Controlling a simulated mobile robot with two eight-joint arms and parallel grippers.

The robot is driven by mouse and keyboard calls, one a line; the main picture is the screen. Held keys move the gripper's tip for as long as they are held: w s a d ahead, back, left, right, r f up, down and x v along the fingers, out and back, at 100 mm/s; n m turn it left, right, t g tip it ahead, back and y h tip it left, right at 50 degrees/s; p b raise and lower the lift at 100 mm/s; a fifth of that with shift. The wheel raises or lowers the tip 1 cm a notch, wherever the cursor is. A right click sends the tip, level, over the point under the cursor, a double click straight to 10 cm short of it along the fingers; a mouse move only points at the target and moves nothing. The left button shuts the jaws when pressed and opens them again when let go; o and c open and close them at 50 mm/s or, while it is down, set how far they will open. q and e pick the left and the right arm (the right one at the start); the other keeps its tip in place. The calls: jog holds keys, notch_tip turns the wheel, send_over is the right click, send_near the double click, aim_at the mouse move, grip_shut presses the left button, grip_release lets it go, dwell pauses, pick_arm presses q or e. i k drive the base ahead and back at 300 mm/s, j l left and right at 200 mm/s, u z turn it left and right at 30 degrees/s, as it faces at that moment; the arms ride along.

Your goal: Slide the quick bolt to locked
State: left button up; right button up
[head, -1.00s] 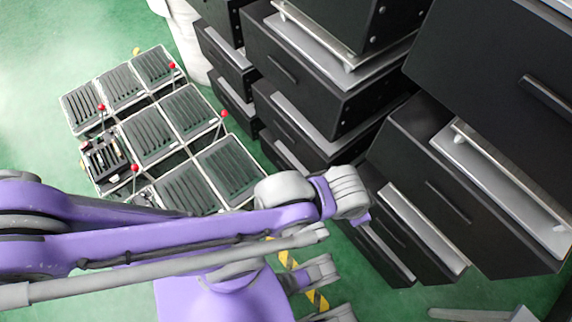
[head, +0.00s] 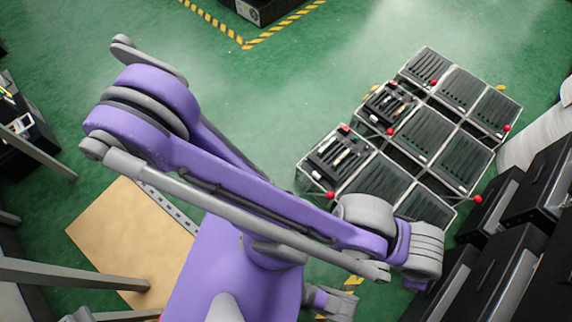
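I cannot pick out a quick bolt in the head view. A metal-framed rack (head: 398,152) of dark slatted panels stands on the floor right of centre. Several thin levers with red ball knobs stick out along its edges, such as one red knob (head: 389,131) near its middle. Two of its bays hold small mixed parts, as in the near-left bay (head: 341,152). My purple and grey arm crosses the middle of the view and hides the rack's near corner. Neither gripper can be made out.
Black drawer cabinets (head: 541,187) line the right edge beside a white rounded object (head: 538,137). A tan board (head: 125,238) lies at lower left. A dark unit (head: 30,125) stands at the left edge. Green floor (head: 310,75) is clear beyond my arm, with yellow-black tape (head: 285,25).

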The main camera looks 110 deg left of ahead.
aim_at(322, 170)
jog(key=u, duration=3.1)
jog(key=i+z, duration=0.35)
